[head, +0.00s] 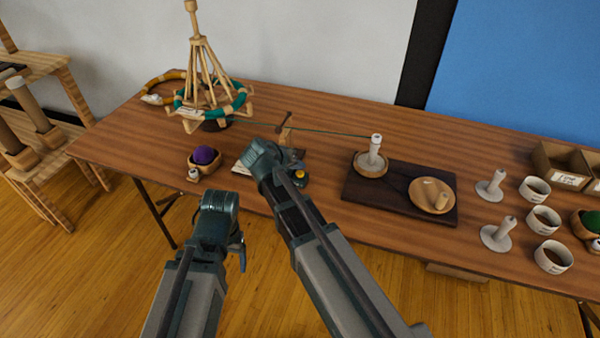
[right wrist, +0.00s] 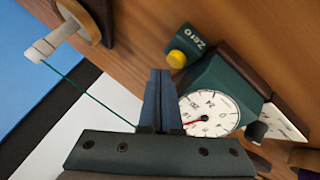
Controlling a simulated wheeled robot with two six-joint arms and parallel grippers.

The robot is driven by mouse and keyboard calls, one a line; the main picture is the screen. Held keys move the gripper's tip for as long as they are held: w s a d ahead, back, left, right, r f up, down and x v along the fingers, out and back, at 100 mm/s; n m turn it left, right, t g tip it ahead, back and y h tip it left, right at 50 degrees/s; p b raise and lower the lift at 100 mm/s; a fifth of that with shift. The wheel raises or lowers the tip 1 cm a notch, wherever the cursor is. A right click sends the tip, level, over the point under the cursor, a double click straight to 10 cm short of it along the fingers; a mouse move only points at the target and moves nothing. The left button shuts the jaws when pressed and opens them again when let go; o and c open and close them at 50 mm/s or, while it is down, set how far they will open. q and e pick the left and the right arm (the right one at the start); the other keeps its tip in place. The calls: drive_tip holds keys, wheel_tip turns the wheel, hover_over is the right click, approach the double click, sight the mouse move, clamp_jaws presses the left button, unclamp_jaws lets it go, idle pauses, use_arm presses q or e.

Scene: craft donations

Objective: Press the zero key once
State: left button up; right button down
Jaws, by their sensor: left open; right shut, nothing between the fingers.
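The yellow zero key (right wrist: 177,59) sits on a small dark green block labelled "Zero" (right wrist: 190,45), beside a dark green device with a round dial (right wrist: 222,112). In the head view the yellow key (head: 300,174) shows just right of my right wrist, which hides most of the device. My right gripper (right wrist: 160,73) is shut and empty. In the right wrist view its tips appear just left of the key and slightly below it; I cannot tell the height between them. My left gripper (head: 238,250) is open and empty in front of the table's near edge.
A wooden yarn swift (head: 205,75) stands at the back left, with a green thread (head: 320,131) running right to a white spool (head: 375,150). A purple ball in a bowl (head: 204,157) sits left of my right wrist. A dark board (head: 400,205) lies to the right.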

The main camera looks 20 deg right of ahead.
idle(0.4)
drive_tip(key=shift+f+b, duration=0.4)
drive_tip(key=shift+b, duration=0.05)
drive_tip(key=shift+f+b, duration=0.45)
idle(0.5)
idle(0.4)
drive_tip(key=shift+r+p, duration=0.9)
drive_tip(key=shift+p, duration=0.05)
wheel_tip(320, 180, up, 5)
drive_tip(key=p, duration=0.5)
